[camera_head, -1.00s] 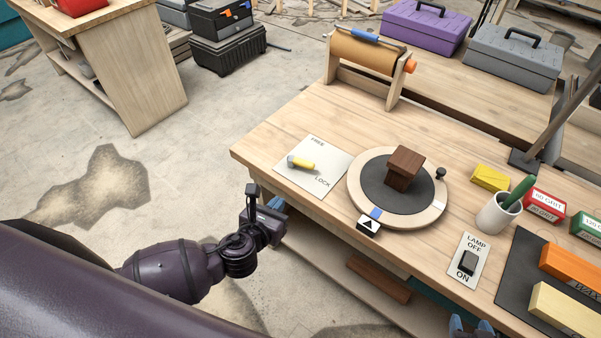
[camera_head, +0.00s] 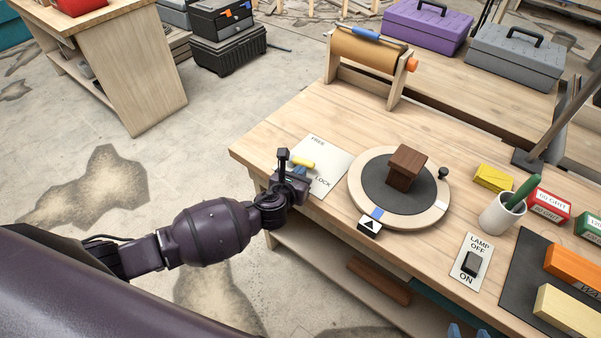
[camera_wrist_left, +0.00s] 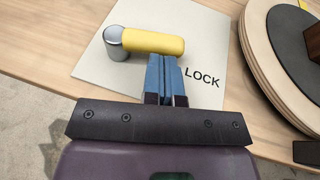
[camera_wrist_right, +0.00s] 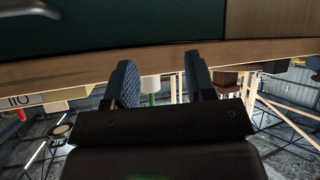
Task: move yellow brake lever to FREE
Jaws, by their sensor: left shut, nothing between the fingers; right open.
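The yellow brake lever (camera_head: 303,163) lies over a white plate (camera_head: 330,160) marked FREE at its far end and LOCK at its near right. In the left wrist view the lever (camera_wrist_left: 155,42) runs from a round metal pivot (camera_wrist_left: 116,42) toward the right, on the LOCK side. My left gripper (camera_head: 299,172) is shut and empty; its blue fingertips (camera_wrist_left: 168,60) are at the near side of the lever, close to or touching it; I cannot tell which. My right gripper (camera_wrist_right: 160,75) is open and empty, low by the bench's front edge.
A round turntable (camera_head: 355,200) with a brown wooden block (camera_head: 405,170) stands right of the plate. A small arrow marker (camera_head: 369,226) sits at its near edge. A lamp switch panel (camera_head: 470,262), a white cup (camera_head: 500,214) and coloured boxes lie further right. A paper roll stand (camera_head: 368,62) is behind.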

